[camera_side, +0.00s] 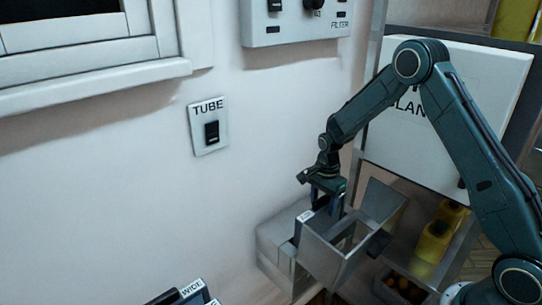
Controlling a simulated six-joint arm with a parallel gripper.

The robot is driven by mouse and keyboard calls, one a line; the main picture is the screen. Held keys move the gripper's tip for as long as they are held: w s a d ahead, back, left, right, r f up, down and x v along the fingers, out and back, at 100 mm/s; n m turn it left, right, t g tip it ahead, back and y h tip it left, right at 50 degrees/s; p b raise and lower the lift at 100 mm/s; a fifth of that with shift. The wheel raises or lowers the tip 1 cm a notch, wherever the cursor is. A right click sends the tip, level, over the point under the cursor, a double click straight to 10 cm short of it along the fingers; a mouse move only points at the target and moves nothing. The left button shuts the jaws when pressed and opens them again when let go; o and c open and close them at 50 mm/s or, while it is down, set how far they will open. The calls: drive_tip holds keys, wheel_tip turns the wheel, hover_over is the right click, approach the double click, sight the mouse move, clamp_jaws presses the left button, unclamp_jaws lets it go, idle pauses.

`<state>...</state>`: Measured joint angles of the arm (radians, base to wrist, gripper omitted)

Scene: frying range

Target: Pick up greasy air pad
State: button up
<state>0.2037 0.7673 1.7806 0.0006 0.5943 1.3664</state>
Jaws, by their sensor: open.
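My gripper (328,208) points down at the metal housing (325,255) on the wall, with its fingers at the housing's open top. The jaws are open. A dark slab with a pale label (304,217) stands upright in the housing, just left of the fingers. I cannot tell whether this is the greasy air pad, or whether the fingers touch it. The gripper and the housing walls hide much of the inside.
A slanted metal flap (384,203) rises right of the gripper. A TUBE switch (209,126) and a FILTER panel (295,22) are on the wall. Yellow bottles (436,240) stand on a lower shelf at right. A white panel (480,90) is behind my arm.

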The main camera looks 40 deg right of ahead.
drive_tip(key=shift+f, duration=0.55)
clamp_jaws()
